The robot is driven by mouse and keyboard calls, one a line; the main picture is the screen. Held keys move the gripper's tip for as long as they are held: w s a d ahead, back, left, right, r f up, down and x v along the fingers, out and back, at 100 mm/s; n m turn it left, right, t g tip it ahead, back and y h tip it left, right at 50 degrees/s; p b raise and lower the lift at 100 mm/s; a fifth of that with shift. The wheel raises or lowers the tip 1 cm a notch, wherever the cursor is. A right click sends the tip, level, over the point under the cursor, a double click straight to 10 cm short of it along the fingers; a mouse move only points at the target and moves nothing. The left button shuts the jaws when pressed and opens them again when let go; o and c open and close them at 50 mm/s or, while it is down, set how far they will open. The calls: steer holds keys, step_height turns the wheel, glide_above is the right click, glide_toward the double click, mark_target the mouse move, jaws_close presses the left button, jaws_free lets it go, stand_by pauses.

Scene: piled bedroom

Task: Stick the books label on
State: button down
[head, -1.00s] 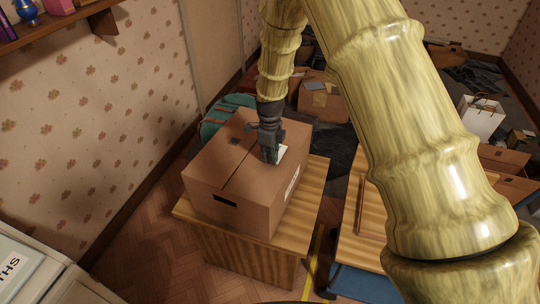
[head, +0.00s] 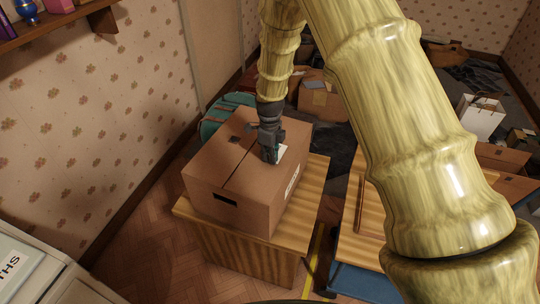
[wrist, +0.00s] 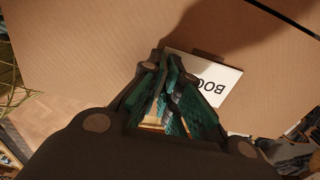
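A closed cardboard box (head: 225,170) sits on a wooden stand; its top also fills much of the wrist view (wrist: 80,45). A white label (wrist: 215,82) with black letters reading "BOO", upside down in the picture, shows against the cardboard in the wrist view, partly behind my fingers.
The wooden stand (head: 245,248) holds the box, with another wooden surface (head: 352,218) to the right. A teal rounded item (head: 213,118) is behind the box. Cartons (head: 318,100) and a white bag (head: 481,117) stand farther back. A wall shelf (head: 45,22) is upper left.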

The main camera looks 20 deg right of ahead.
steer(key=c, duration=1.6)
jaws_free()
steer(key=shift+o, duration=0.2)
step_height(320, 180, up, 12)
